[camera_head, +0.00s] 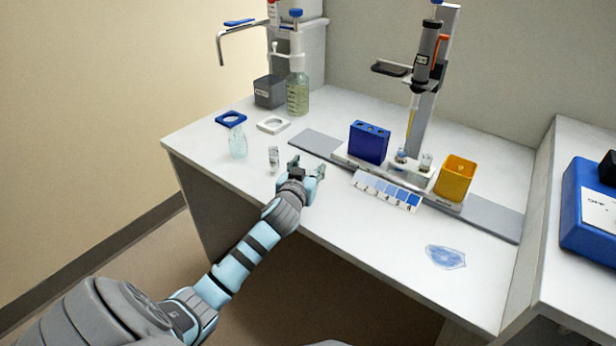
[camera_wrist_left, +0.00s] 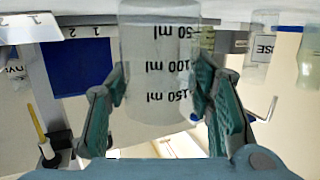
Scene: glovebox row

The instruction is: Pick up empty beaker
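The empty beaker (camera_wrist_left: 160,65) is clear, with 50, 100 and 150 ml marks that read upside down in the left wrist view. The fingertips line up with the beaker's edges, with gaps lower along the fingers; firm contact is not clear. In the head view my left gripper (camera_head: 306,167) is at the bench's front edge with its fingers spread. The beaker is hard to make out there. My right gripper is not in view.
A blue rack (camera_head: 369,141), a yellow container (camera_head: 455,178) and a pipette stand (camera_head: 430,90) are to the right. A clear bluish item (camera_head: 445,257) lies at front right.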

